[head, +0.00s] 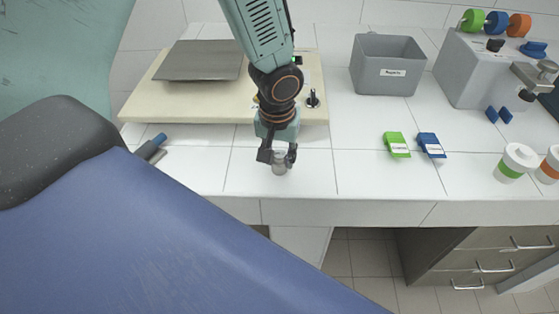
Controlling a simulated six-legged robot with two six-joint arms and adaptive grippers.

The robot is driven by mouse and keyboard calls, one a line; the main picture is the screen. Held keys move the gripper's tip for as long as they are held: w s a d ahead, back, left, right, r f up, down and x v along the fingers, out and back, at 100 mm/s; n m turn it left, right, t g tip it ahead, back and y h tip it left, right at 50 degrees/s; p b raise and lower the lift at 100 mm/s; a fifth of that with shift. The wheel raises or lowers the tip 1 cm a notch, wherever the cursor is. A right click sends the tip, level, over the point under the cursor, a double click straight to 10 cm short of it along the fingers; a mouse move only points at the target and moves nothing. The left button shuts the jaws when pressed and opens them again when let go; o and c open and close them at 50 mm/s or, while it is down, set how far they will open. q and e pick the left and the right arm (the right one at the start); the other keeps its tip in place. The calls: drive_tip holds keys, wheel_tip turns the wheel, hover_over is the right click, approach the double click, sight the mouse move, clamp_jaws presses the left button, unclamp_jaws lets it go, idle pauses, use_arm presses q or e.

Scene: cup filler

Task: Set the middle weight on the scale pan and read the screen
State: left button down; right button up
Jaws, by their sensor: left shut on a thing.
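My left gripper (278,154) points down over the white counter, near its front edge. It is shut on a small grey metal weight (279,169). Whether the weight touches the counter is hard to tell. The scale has a cream base (180,106) with a flat grey pan (203,60) on its left part. The pan is bare where it shows. The scale's screen is not readable; my left arm covers that part. A small dark-topped metal piece (313,98) stands at the base's right side. My right gripper is out of view.
A grey bin (387,70) stands right of the scale. Green (397,145) and blue (431,145) labelled pieces lie on the counter. White cups (516,162) and a grey machine (478,75) stand at right. A blue-ended tool (151,148) lies at left.

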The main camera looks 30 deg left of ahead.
sight(283, 157)
use_arm(q)
wheel_tip(283, 157, up, 10)
drive_tip(key=shift+s+f+p, duration=0.1)
drive_tip(key=shift+f+p, duration=0.05)
drive_tip(key=shift+p, duration=1)
drive_tip(key=shift+s+d+f+m+b, duration=0.1)
drive_tip(key=shift+d+m+b, duration=0.25)
drive_tip(key=shift+d, duration=0.15)
drive_tip(key=d+f+m+b, duration=0.2)
drive_tip(key=d+m, duration=0.1)
drive_tip(key=d, duration=0.4)
drive_tip(key=shift+s+h+b, duration=0.3)
drive_tip(key=shift+b, duration=0.1)
